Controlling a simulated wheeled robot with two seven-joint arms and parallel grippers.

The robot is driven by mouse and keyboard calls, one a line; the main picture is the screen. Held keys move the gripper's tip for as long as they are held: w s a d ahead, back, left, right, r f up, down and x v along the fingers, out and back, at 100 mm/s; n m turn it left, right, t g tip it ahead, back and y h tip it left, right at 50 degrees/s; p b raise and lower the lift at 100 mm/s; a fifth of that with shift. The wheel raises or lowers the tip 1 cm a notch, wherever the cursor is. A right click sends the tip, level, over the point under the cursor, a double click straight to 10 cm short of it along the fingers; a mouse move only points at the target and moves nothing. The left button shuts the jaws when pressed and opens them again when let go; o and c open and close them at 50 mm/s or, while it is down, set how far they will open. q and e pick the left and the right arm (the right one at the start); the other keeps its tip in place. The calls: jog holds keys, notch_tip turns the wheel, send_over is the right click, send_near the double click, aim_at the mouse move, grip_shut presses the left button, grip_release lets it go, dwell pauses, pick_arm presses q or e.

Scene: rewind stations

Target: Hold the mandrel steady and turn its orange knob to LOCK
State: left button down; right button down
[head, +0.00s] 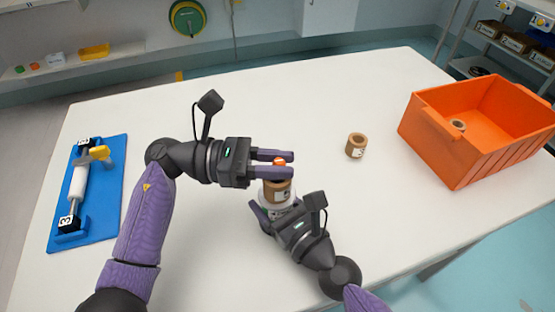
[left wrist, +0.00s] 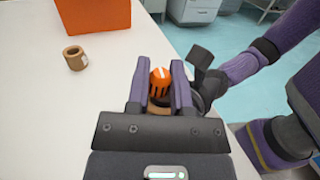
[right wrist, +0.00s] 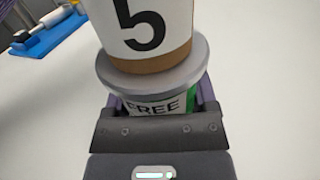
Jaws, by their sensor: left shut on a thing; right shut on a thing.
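The mandrel stands upright on the white table, its grey flange (right wrist: 190,82) and lower body (right wrist: 160,106) showing in the right wrist view. The word FREE and some green show on that body. A brown-and-white core marked 5 (right wrist: 150,35) sits above the flange. The orange knob (head: 280,160) tops the mandrel and also shows in the left wrist view (left wrist: 160,84), with a pale mark. My left gripper (head: 291,165) is shut on the knob, one finger on each side. My right gripper (head: 273,212) is shut on the mandrel's body below the flange; its fingertips are mostly hidden.
A loose brown core (head: 356,146) stands right of the mandrel. An orange crate (head: 455,150) with a core (head: 458,125) inside stands at the right. A blue stand (head: 112,165) with a white roller (head: 78,182) and yellow handle lies at the left. Table between is clear.

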pick_arm(q)
jog(key=shift+t, duration=0.4)
jog(key=shift+w+f+n+t+y, duration=0.1)
jog(key=shift+n+t+y, duration=0.4)
jog(key=shift+n+t, duration=1.25)
jog(key=shift+f+n+t+y, duration=0.1)
jog(key=shift+n+t+y, duration=0.4)
jog(key=shift+n+t, duration=1.25)
jog(key=shift+a+r+m+t, duration=0.1)
jog(key=shift+m+t, duration=0.3)
jog(key=shift+t, duration=0.5)
jog(key=shift+c, duration=2.4)
grip_release()
jog(key=shift+r, duration=0.1)
jog(key=v, duration=1.2)
